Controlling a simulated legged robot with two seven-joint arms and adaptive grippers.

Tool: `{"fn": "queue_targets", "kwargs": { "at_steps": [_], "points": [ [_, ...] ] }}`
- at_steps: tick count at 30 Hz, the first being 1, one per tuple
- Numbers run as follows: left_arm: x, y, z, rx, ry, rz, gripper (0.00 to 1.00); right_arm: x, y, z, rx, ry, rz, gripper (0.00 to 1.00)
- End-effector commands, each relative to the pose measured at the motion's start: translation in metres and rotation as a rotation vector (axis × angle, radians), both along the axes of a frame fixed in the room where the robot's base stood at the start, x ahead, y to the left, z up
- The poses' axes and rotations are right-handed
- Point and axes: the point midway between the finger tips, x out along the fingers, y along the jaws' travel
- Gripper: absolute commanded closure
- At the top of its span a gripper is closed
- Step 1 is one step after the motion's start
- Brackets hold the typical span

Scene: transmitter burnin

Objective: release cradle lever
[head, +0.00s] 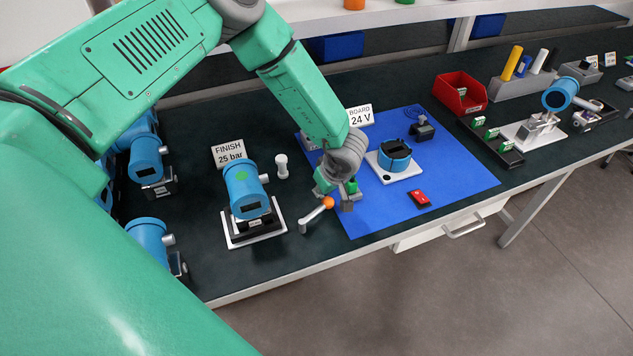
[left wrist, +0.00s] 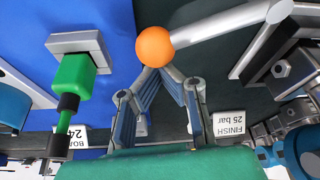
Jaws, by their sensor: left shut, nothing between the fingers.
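The lever is a silver rod (head: 314,215) with an orange ball knob (head: 328,202), between the blue mat and a blue transmitter (head: 243,187) on a white-based cradle (head: 232,240). My left gripper (head: 345,203) is low beside the orange knob. In the left wrist view the knob (left wrist: 156,46) lies just beyond my shut, empty fingertips (left wrist: 160,72), and the rod (left wrist: 215,22) runs to the right. I cannot tell whether the fingers touch the knob. A green and black part (left wrist: 75,85) on a grey block sits left of the fingers. My right gripper is not in view.
The blue mat (head: 450,183) bears an opened blue housing (head: 395,155) on a white plate and a red device (head: 419,198). A small white post (head: 282,166) stands near the FINISH sign (head: 229,153). More blue transmitters (head: 146,158) stand at the left. The table front is clear.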

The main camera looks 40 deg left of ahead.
Motion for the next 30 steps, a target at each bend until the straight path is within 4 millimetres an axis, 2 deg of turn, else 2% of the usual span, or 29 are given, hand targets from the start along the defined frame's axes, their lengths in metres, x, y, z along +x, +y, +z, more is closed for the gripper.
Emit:
{"fn": "queue_targets", "kwargs": {
  "at_steps": [6,15,30],
  "points": [
    [-0.001,-0.020,0.001,0.002,0.002,-0.191,1.00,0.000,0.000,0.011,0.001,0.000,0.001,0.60],
    [-0.004,-0.039,0.001,0.003,0.004,-0.375,1.00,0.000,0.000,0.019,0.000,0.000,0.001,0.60],
    [-0.007,-0.045,-0.001,-0.001,0.004,-0.463,1.00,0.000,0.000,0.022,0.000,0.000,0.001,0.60]
  ]
}}
